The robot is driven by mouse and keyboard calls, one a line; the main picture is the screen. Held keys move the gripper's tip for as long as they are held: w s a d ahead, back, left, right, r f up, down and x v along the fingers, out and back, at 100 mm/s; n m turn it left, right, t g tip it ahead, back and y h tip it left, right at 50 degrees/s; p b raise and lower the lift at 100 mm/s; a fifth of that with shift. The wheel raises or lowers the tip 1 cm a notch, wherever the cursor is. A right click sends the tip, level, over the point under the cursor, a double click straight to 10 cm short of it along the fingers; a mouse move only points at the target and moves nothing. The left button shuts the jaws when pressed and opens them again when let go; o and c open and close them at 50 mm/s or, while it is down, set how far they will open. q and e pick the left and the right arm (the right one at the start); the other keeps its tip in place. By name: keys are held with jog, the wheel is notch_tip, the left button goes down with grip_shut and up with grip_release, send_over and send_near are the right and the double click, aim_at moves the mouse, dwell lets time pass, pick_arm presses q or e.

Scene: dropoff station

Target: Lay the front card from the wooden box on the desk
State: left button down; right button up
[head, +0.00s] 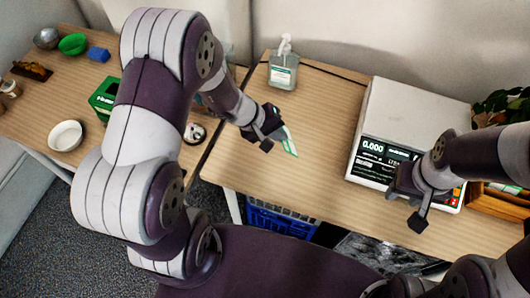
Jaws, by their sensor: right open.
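A white card with a green edge (290,142) shows at the fingertips of my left gripper (270,130), over the left part of the desk (320,190). The gripper appears shut on it; the fingers partly hide the card, and I cannot tell whether its lower end touches the desk. My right gripper (408,205) is open and empty, in front of the scale at the desk's right. A wooden box (488,206) stands at the right edge, partly hidden by my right arm; its contents are not clear.
A white scale (410,110) reading 0.000 and a pump bottle (284,70) stand on the desk. A plant (505,105) is at far right. A blue crate (280,222) is below. The left table holds a white bowl (65,136) and green box (103,97). The desk's middle is clear.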

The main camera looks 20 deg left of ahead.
pick_arm(q)
jog(key=a+f+n+t+b, duration=0.1)
jog(key=f+b, duration=0.2)
jog(key=f, duration=0.1)
jog(key=w+a+f+n+t+b, duration=0.1)
jog(key=f+n+b, duration=0.1)
jog(key=f+b, duration=0.1)
jog(key=w+a+f+n+t+b, duration=0.1)
jog(key=f+t+b, duration=0.1)
jog(key=f, duration=0.3)
jog(key=shift+a+f+b, duration=0.1)
jog(key=shift+a+b, duration=0.25)
jog(key=shift+b, duration=0.1)
pick_arm(e)
notch_tip(320, 180, down, 10)
jog(key=shift+d+r, duration=0.15)
jog(key=shift+d, duration=0.25)
pick_arm(q)
jog(key=c, duration=1.6)
grip_release()
jog(key=shift+o, duration=0.2)
